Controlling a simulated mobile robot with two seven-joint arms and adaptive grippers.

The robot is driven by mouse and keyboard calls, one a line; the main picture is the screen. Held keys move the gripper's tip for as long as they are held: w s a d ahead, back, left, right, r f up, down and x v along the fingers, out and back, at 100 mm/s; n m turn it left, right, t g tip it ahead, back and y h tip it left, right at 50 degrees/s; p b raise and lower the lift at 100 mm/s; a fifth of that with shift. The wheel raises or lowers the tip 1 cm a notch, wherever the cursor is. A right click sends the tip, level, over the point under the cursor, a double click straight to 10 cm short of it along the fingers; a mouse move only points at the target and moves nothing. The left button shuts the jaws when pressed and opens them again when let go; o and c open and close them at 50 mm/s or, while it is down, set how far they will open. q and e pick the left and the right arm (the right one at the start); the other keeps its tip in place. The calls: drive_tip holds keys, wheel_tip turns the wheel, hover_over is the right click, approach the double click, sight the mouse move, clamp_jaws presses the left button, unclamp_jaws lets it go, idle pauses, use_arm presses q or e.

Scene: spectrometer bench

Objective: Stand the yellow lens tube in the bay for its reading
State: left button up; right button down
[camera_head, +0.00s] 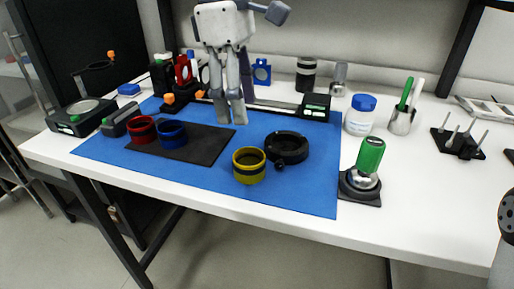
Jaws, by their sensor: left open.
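The yellow lens tube (249,167) is a short yellow ring with a dark band. It stands upright on the blue mat (305,195), in front of and to the left of a low black round ring holder (286,148). I cannot tell for sure which fixture is the bay; the black ring holder looks empty. My left gripper (231,118) points down over the mat, behind the yellow tube and apart from it. Its fingers are open with nothing between them.
A red ring (142,130) and a blue ring (172,134) stand on a dark pad (208,146). A green-handled tool (370,155) stands on a black base at right. Behind are a rail with a display box (316,107) and a blue-lidded jar (360,115). The mat's front right is clear.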

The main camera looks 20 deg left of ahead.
sight(250, 164)
use_arm(q)
drive_tip(key=f, duration=0.1)
drive_tip(key=s+f, duration=0.1)
drive_tip(key=f, duration=0.1)
drive_tip(key=shift+s+d+f, duration=0.25)
drive_tip(key=shift+s, duration=0.1)
drive_tip(key=f, duration=0.4)
drive_tip(key=d+f, duration=0.1)
drive_tip(key=f, duration=0.2)
drive_tip(key=shift+w+d, duration=0.1)
drive_tip(key=c, duration=1.1)
